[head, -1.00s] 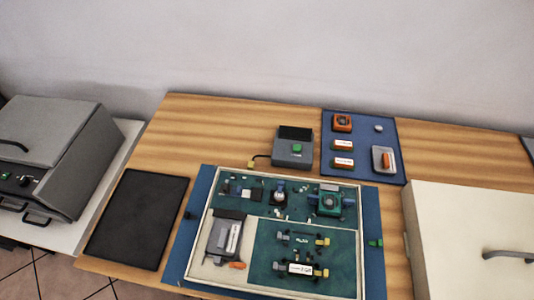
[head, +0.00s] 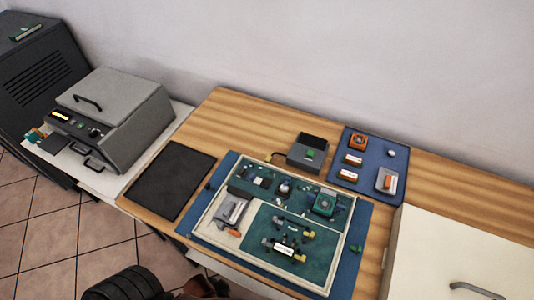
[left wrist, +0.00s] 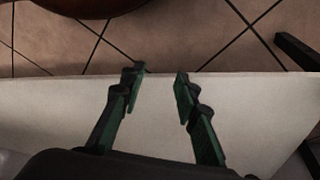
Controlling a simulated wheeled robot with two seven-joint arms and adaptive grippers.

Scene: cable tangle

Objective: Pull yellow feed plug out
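A small yellow plug (head: 268,156) sits on a short dark lead at the left of a grey box (head: 307,153) in the head view. More yellow connectors (head: 267,241) sit on the lower green panel of the framed board (head: 213,190); I cannot tell which yellow part is the feed plug. In the left wrist view my left gripper (left wrist: 158,82) has its two green fingers apart with nothing between them, above a pale surface's edge. It is away from the plugs and outside the head view. My right gripper is not in view.
A black mat (head: 170,182) lies left of the board. A blue tray (head: 369,143) with orange and white parts is behind it. A grey lidded machine (head: 140,105) stands at left, a pale case (head: 450,255) at right. Tiled floor (head: 45,240) lies in front.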

